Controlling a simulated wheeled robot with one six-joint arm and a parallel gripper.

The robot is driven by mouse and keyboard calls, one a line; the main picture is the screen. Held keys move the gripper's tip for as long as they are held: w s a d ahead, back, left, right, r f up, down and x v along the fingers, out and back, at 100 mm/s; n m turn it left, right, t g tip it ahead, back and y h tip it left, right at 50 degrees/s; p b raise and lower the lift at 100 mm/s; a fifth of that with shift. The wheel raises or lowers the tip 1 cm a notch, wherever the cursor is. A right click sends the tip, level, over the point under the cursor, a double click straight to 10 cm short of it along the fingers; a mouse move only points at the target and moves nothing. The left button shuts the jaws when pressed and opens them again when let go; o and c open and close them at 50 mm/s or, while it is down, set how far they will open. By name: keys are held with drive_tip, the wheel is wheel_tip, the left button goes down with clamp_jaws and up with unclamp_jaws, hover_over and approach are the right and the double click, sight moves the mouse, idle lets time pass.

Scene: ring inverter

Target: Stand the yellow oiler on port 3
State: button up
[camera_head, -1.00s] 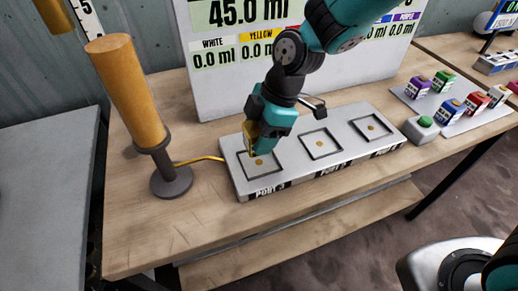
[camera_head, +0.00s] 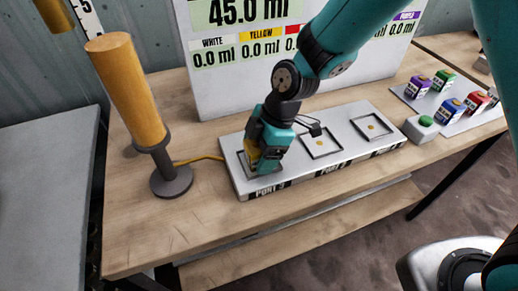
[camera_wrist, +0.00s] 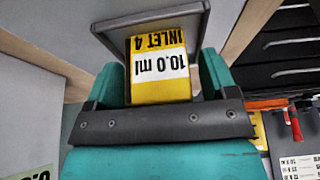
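The yellow oiler (camera_head: 250,153) is at the left square of the grey port block, the one marked PORT 3 (camera_head: 240,174). My gripper (camera_head: 262,152) is around the oiler and partly hides it. In the wrist view the oiler (camera_wrist: 160,72) sits between the two fingers of my gripper (camera_wrist: 163,78), its label reading INLET 4 and 10.0 ml. The fingers look closed on its sides. A dark square frame (camera_wrist: 116,22) shows behind the oiler. The oiler looks upright and low over the port; whether its base touches is hidden.
Two other port squares (camera_head: 318,143) to the right look empty. A green button (camera_head: 426,121) stands right of the block. Several coloured oilers (camera_head: 449,107) stand on a plate at the right. A tall yellow cylinder (camera_head: 124,88) on a dark stand is left of the block. The display (camera_head: 215,81) stands behind.

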drive_tip(key=shift+r, duration=0.3)
drive_tip(key=v, duration=1.2)
drive_tip(key=s+d+r+m, duration=0.3)
drive_tip(key=s+m, duration=0.4)
drive_tip(key=s, duration=0.1)
drive_tip(key=s+d+r+m+t, duration=0.1)
drive_tip(key=s+d+r+m, duration=0.3)
drive_tip(key=s+m, duration=0.3)
drive_tip(key=shift+s+d+r, duration=0.15)
drive_tip(key=shift+s+r, duration=0.1)
drive_tip(key=shift+s, duration=0.95)
